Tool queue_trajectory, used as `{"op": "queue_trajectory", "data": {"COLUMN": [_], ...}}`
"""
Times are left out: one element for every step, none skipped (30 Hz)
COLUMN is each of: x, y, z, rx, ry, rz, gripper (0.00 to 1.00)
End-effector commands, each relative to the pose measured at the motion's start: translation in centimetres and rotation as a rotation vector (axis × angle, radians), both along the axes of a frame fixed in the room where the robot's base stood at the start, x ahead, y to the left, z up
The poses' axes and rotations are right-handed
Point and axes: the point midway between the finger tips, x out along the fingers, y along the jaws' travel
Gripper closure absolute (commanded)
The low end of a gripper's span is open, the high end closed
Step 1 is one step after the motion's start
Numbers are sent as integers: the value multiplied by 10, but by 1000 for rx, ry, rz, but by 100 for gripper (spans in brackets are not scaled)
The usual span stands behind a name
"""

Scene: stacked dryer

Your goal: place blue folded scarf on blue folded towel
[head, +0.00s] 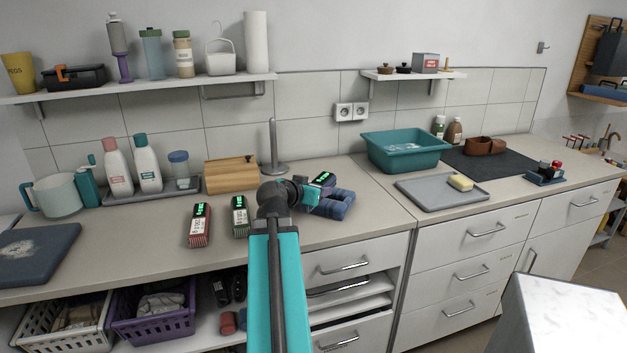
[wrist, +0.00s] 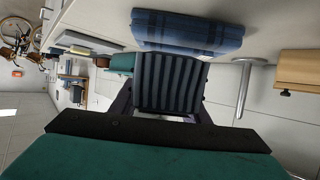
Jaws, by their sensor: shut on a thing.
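My gripper (head: 308,190) is shut on the blue folded scarf (head: 323,180), a small dark blue bundle with a bright green-lettered label. In the wrist view, the scarf (wrist: 170,82) shows dark ribbed stripes between the fingers. The blue folded towel (head: 338,206) lies on the counter, partly hidden behind my gripper. The scarf appears over the towel's back left part in the head view. In the wrist view, the scarf's edge overlaps the towel (wrist: 187,30); I cannot tell whether they touch.
A red striped bundle (head: 199,226) and a dark green one (head: 240,216) lie left of my gripper. A wooden box (head: 231,175) and metal stand (head: 275,150) stand behind. A teal basin (head: 405,150) and grey tray (head: 430,194) are to the right.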

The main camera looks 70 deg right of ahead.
Motion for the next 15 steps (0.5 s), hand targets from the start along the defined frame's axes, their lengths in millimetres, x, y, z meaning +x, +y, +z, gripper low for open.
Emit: {"op": "queue_trajectory", "data": {"x": [0, 0, 1, 1, 1, 1, 2, 2, 2, 2, 2, 2, 2, 3, 3], "y": [-1, -1, -2, -2, -3, -3, -4, -4, -5, -5, -5, -6, -6, -6, -7], "z": [5, 5, 5, 5, 5, 5, 5, 5, 5, 5, 5, 4, 4, 5, 5], "rx": [-3, -3, -2, -2, -2, -2, -3, -3, -3, -3, -2, -2, -2, -2, -3], "ry": [1, 1, 0, 0, 0, 1, 1, 1, 2, 2, 2, 2, 2, 1, 1], "rz": [0, 0, 0, 0, 0, 0, 0, 0, -1, -1, -1, -1, -1, 0, 0], "gripper": [100, 100, 100, 100, 100, 100, 100, 100, 100, 100, 100, 100, 100, 100, 100]}}
